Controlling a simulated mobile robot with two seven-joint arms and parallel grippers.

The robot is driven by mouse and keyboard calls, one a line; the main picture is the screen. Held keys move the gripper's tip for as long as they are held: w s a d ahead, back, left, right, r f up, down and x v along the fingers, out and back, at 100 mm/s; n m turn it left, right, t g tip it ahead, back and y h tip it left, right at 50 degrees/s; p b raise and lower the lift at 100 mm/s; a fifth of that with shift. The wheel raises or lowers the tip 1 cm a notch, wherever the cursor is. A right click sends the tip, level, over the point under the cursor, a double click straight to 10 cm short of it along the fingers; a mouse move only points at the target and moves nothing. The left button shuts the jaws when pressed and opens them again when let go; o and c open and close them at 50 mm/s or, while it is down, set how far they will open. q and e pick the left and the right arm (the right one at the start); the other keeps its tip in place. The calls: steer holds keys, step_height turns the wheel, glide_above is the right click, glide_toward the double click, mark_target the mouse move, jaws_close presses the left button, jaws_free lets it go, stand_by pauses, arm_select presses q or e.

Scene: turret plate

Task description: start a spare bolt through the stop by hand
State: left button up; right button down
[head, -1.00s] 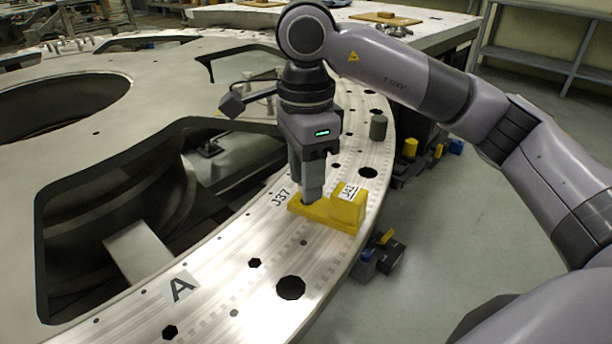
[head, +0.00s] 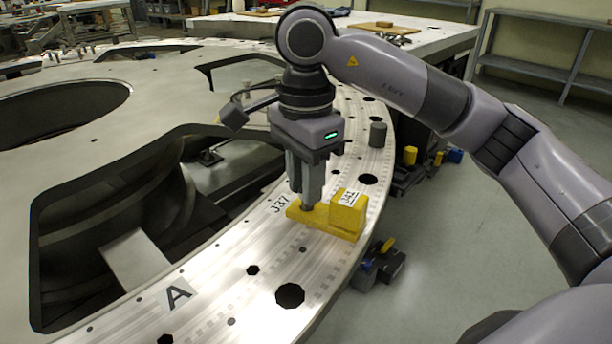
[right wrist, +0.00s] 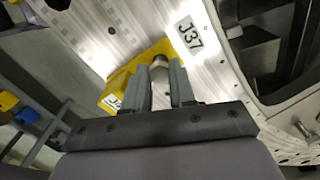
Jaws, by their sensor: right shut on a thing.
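The yellow stop (head: 346,216) lies on the metal turret plate (head: 225,290), beside the J37 label. It has a low flat part and a taller block tagged J42 or similar. My right gripper (head: 307,204) points down over the low part, its fingertips at or just above it. In the right wrist view the fingers are shut on a bolt (right wrist: 159,63), whose head shows between the tips. The stop also shows there (right wrist: 130,78). The bolt's lower end is hidden, so I cannot tell how deep it sits. My left gripper is not in view.
A grey cylinder (head: 378,134) stands on the plate behind the stop. Several holes dot the plate's rim. Large openings lie to the left. Dark blocks with blue and yellow parts (head: 378,264) sit beyond the outer edge. A workbench (head: 440,38) stands at the back.

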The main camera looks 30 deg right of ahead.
steer(key=shift+m, duration=1.2)
steer(key=c, duration=1.2)
jaws_free()
steer(key=shift+m, duration=0.4)
steer(key=o, duration=0.6)
step_height(320, 180, up, 7)
steer(key=p, duration=0.6)
